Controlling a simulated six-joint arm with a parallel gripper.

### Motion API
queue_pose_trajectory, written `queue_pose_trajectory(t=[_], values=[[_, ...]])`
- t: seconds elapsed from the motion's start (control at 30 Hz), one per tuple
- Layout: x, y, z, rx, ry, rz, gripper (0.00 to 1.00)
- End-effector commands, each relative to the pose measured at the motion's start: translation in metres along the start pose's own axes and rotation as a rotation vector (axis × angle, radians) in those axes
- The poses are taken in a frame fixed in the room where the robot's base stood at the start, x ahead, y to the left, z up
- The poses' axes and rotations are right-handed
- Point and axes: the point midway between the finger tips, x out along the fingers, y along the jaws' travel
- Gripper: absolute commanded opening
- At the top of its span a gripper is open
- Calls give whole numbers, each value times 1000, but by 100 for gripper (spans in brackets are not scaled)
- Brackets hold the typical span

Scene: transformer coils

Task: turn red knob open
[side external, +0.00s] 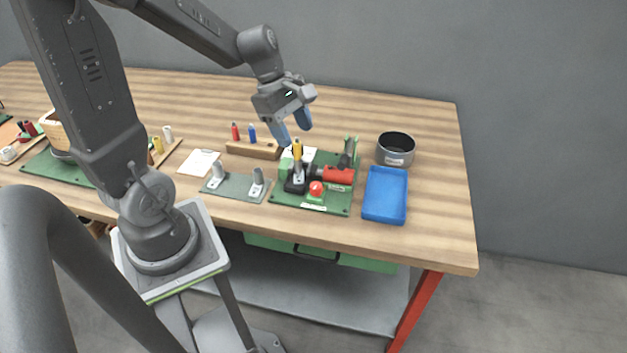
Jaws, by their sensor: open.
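My gripper (293,128) is open with its two blue fingers pointing down, above the back left part of a green board. No object shows between the fingers. On the board, a round red knob (316,187) sits on a small green mount near the front edge. A red cylindrical part (338,176) lies on its side just behind and right of it, joined to a dark fitting. My gripper is behind and above both, apart from them. I cannot tell how far the knob is turned.
The green board (337,208) also bears an upright yellow-topped part (297,150) close below my fingers. A blue tray (385,217) and a dark round pot (396,148) stand to the right. A wooden block (252,151) with red and blue pieces stands left.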

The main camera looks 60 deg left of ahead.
Motion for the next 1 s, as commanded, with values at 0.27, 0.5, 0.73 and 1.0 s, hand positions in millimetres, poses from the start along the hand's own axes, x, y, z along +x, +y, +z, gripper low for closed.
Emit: queue_pose_trajectory(t=[0.27,0.5,0.73,1.0], values=[[18,9,-18,-233,-38,-16,56],[60,7,-15,-227,-37,-22,56],[106,6,-14,-225,-36,-21,56],[138,7,-12,-223,-37,-16,56]])
